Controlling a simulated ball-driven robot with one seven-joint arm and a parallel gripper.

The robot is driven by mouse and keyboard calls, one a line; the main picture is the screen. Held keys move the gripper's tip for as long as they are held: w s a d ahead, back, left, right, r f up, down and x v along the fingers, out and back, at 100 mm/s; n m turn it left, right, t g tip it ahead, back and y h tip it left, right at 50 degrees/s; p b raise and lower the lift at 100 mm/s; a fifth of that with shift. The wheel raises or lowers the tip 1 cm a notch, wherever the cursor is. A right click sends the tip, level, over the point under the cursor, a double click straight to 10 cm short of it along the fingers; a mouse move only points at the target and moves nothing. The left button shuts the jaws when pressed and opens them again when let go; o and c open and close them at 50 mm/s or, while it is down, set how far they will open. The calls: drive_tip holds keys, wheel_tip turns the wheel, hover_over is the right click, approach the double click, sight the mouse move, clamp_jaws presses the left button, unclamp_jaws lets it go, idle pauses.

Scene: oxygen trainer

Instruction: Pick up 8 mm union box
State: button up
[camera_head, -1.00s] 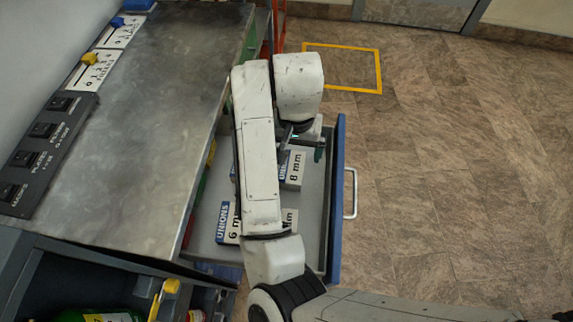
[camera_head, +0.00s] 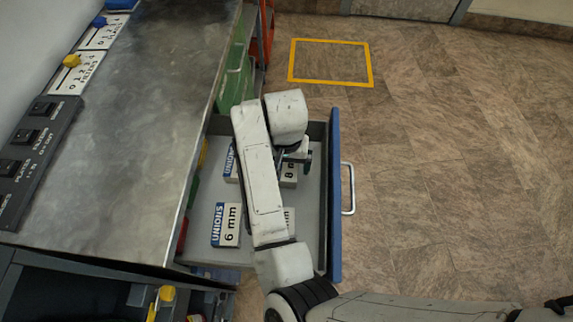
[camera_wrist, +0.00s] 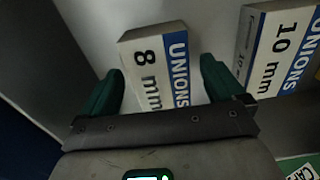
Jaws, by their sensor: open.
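The 8 mm union box (camera_head: 289,173) is a white box with a blue UNIONS band. It lies in the open drawer, partly hidden by my arm in the head view. In the wrist view the 8 mm box (camera_wrist: 156,68) lies between my two green fingers. My gripper (camera_wrist: 162,70) is open, with one finger on each side of the box. I cannot tell whether either finger touches it. In the head view my gripper (camera_head: 301,160) is right over the box, mostly hidden by the arm.
A 10 mm union box (camera_wrist: 281,48) lies close to the right finger. A 6 mm union box (camera_head: 226,225) and a partly hidden box (camera_head: 290,215) lie nearer in the drawer. The blue drawer front (camera_head: 335,210) and workbench (camera_head: 130,120) flank the drawer.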

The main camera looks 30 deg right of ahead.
drive_tip(key=shift+f, duration=0.4)
drive_tip(key=c, duration=1.3)
